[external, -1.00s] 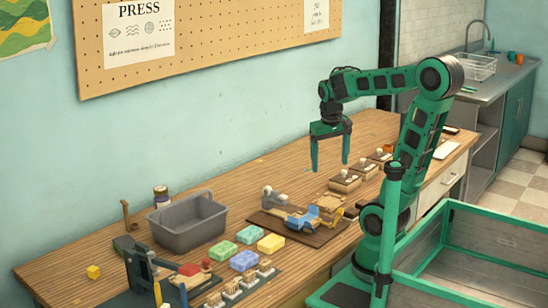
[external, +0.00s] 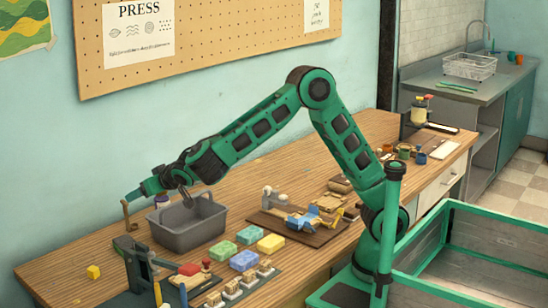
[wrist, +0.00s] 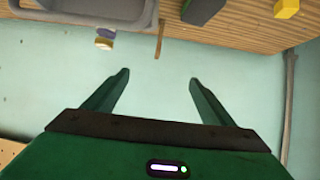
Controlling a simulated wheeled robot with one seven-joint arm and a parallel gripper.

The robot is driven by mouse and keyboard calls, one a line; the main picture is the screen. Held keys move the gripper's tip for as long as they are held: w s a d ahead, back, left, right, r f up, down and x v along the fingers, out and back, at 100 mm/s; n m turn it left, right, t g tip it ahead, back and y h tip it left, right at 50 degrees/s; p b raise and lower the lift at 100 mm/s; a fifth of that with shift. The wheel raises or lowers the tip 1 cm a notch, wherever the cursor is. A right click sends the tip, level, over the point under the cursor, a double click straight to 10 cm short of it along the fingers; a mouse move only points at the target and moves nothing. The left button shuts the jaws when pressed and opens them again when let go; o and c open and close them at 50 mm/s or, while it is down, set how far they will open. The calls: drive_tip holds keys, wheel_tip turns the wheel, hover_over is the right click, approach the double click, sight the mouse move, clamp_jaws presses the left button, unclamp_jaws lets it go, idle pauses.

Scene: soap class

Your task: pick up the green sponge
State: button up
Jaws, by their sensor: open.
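A green sponge (external: 222,249) lies on the table just right of the grey bin. A paler teal-green sponge (external: 250,234) lies behind it to the right, with a blue sponge (external: 244,260) and a yellow sponge (external: 271,243) beside them. My gripper (external: 132,195) is over the far left of the table, beyond the grey bin, pointing left towards the wall. In the wrist view my gripper (wrist: 158,77) is open and empty, with bare wall between its fingers. No sponge shows in the wrist view.
The grey bin (external: 180,240) stands between my gripper and the sponges; its rim also shows in the wrist view (wrist: 85,22). A small bottle (wrist: 104,38) and wooden hook (wrist: 160,40) are near the wall. A yellow cube (external: 93,272) sits at left. A press (external: 130,262) stands in front.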

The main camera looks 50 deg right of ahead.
drive_tip(key=s+a+f+y, duration=0.1)
drive_tip(key=s+a, duration=0.1)
drive_tip(key=a, duration=0.5)
approach(129, 244)
drive_tip(key=shift+w+f+n+t, duration=0.3)
drive_tip(key=shift+w+f, duration=0.7)
drive_tip(key=shift+w, duration=0.05)
drive_tip(key=shift+x, duration=3.6)
drive_tip(key=shift+a+r, duration=0.1)
drive_tip(key=c, duration=1.3)
